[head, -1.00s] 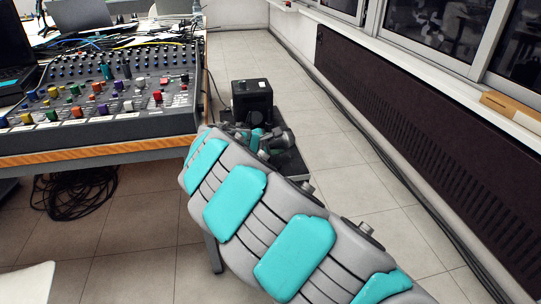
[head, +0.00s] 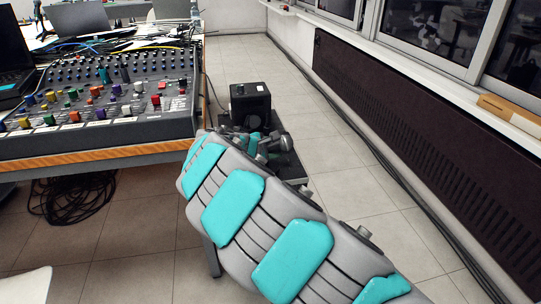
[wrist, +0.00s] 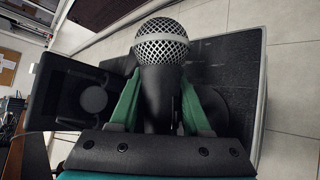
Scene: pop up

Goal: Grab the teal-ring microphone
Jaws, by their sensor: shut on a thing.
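The microphone shows in the wrist view with a silver mesh head (wrist: 160,44) and a dark body (wrist: 160,98). My gripper (wrist: 159,98) has its two green fingers shut on the body, one on each side, just below the head. I cannot make out a teal ring on it; the lower body is hidden behind the gripper's base. In the head view my gripper (head: 256,142) is at the far end of my arm, above the dark stand, and the microphone's grey head (head: 281,143) pokes out to its right.
A black box (head: 250,104) stands just behind my gripper on the dark stand (head: 292,168). A table with a mixing console (head: 110,115) is at the left, close to my arm. A dark radiator panel (head: 420,120) runs along the right wall. The floor between is clear.

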